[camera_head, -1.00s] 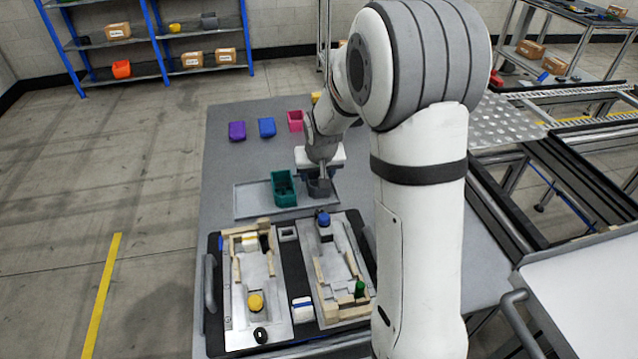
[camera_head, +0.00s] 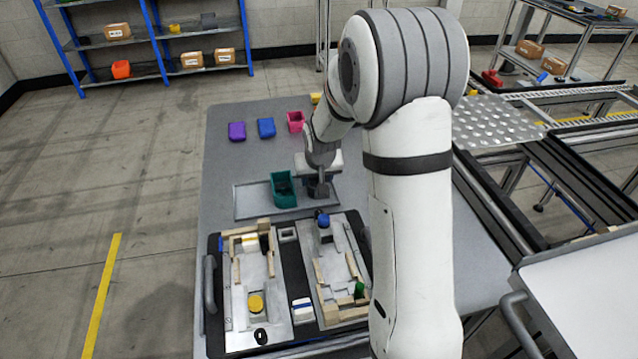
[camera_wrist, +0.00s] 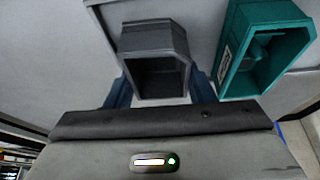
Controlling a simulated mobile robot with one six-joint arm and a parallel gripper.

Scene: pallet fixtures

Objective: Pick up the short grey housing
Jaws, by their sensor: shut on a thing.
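The short grey housing (camera_wrist: 155,62) is a dark grey open-fronted box, in the middle of the wrist view. My gripper (camera_wrist: 158,92) is shut on it, with a blue finger at each side. In the head view the housing (camera_head: 318,189) shows small under my gripper (camera_head: 319,180), beside the teal housing and over the right part of the grey tray. I cannot tell whether it touches the tray. My wrist hides part of it.
A teal housing (camera_head: 284,190) stands left of my gripper on the shallow grey tray (camera_head: 245,207); it also shows in the wrist view (camera_wrist: 262,58). Purple (camera_head: 237,131), blue (camera_head: 266,127) and pink (camera_head: 296,121) bins stand behind. A pallet fixture (camera_head: 214,300) with wooden blocks lies in front.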

